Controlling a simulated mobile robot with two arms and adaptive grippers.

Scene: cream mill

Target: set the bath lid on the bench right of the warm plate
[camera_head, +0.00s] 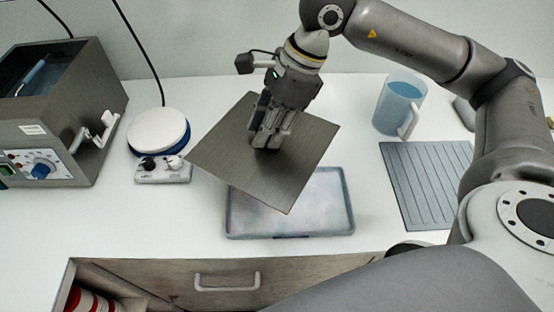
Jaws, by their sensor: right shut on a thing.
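The bath lid (225,155) is a square, dark grey metal plate. My right gripper (264,138) is shut on it near its middle; the fingers hide the part they grasp. The lid is tilted and turned, in the air over the bench and partly in front of a shallow tray. The warm plate (157,131) is a white round disc on a blue ring with a control box in front, just left of the lid. The bath (62,125) is a grey box at the far left, open on top with water inside. My left gripper is not in view.
The shallow clear tray (290,236) lies on the bench under the lid. A blue jug (400,105) and a ribbed grey mat (428,185) stand to the right. A drawer (227,282) is below the bench front. Bare bench (195,215) shows left of the tray.

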